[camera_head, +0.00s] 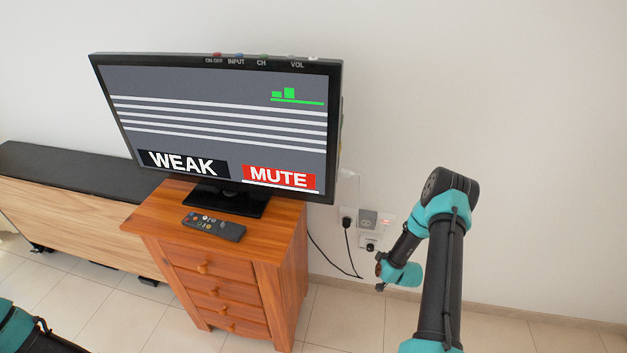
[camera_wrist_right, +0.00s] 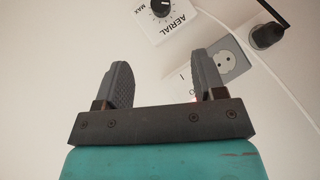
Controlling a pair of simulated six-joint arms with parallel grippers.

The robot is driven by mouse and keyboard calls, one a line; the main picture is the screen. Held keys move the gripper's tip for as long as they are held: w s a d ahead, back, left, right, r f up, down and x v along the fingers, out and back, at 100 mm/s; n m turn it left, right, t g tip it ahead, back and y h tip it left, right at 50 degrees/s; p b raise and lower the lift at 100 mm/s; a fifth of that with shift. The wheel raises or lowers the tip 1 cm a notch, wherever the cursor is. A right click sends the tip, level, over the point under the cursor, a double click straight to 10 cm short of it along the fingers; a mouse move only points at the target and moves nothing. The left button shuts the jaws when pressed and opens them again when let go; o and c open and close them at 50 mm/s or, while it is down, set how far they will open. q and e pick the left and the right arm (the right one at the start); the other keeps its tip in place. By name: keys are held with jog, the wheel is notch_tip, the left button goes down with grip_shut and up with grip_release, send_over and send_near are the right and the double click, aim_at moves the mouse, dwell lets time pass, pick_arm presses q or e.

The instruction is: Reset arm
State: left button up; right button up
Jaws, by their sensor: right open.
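My right arm comes in from the lower right in the head view and bends down to the wall sockets. My right gripper (camera_head: 381,272) is small there, in front of the wall beside the outlets. In the right wrist view my right gripper (camera_wrist_right: 164,80) is open, with nothing between its two fingers. It faces the wall, below a white AERIAL box with a black knob (camera_wrist_right: 161,7). A wall socket (camera_wrist_right: 226,62) is partly behind the right finger. Only a piece of my left arm shows at the bottom left of the head view; its gripper is out of frame.
A television (camera_head: 215,125) showing WEAK and MUTE stands on a wooden drawer cabinet (camera_head: 216,262), with a remote (camera_head: 214,227) in front. A black plug (camera_head: 347,222) with a hanging cable is in the wall. A low dark-topped bench (camera_head: 75,185) stands left. Tiled floor is clear in front.

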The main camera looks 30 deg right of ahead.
jog(key=w+a+r+n+g+y, duration=0.1)
jog(key=a+r+n+g+y, duration=0.1)
jog(key=a, duration=0.9)
jog(key=a+r+n+g+y, duration=0.1)
jog(key=a+r+n+y, duration=0.15)
jog(key=a, duration=0.85)
jog(key=s+a+r+n+g+y, duration=0.1)
jog(key=s+a+r+n+g, duration=0.1)
jog(key=s+a, duration=0.3)
jog(key=s+a+r+n+g+y, duration=0.1)
jog(key=s+a, duration=0.5)
jog(key=a, duration=0.7)
notch_tip(320, 180, up, 4)
jog(key=n+g, duration=0.1)
jog(key=g, duration=0.1)
jog(key=shift+s+n+g+y, duration=0.2)
jog(key=shift+n+g+y, duration=0.15)
jog(key=shift+g, duration=0.05)
jog(key=shift+f, duration=0.1)
